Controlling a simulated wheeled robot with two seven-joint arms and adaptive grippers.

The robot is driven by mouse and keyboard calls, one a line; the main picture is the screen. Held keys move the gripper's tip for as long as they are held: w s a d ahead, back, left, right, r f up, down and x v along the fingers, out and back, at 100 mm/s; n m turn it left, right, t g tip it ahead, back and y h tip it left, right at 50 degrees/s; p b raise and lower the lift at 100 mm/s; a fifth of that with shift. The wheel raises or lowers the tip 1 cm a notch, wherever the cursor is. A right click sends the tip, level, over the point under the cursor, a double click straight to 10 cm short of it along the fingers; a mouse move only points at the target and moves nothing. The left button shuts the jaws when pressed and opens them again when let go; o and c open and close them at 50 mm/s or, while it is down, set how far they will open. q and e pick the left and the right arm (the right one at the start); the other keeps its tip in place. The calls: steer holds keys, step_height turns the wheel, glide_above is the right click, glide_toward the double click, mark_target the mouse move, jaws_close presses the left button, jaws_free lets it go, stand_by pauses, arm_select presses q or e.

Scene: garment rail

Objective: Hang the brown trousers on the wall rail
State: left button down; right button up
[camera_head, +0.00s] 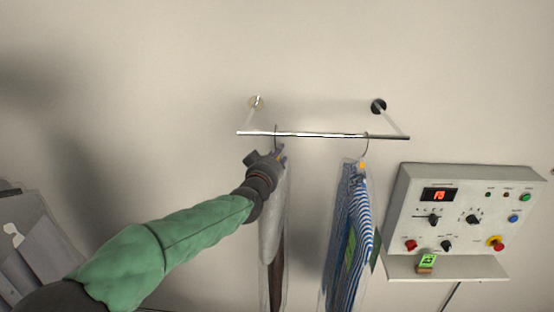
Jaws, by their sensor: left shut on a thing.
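The wall rail (320,135) is a thin metal bar held off the wall by two brackets. The brown trousers (277,270) hang in a clear cover (270,220) below the left part of the rail. The hanger's hook (276,131) is at the rail, but I cannot tell whether it rests on the bar. My left gripper (276,155) is shut on the hanger of the trousers, just below the rail. The gripper hides most of the hanger. My right gripper is not in view.
A blue-and-white striped garment (346,240) in a clear cover hangs from the right part of the rail. A grey control box (455,215) with knobs, buttons and a ledge is on the wall at the right. Grey items (35,245) stand at the lower left. The rail's middle is free.

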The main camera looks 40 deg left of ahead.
arm_select(q)
steer(key=shift+w+a+r+b, duration=0.1)
steer(key=shift+w+a+b, duration=0.15)
steer(key=shift+w+a, duration=0.35)
steer(key=shift+w+a+r+b, duration=0.1)
steer(key=shift+w+a+b, duration=0.2)
steer(key=shift+w, duration=0.5)
steer(key=shift+f+b, duration=1.25)
steer(key=shift+f, duration=0.15)
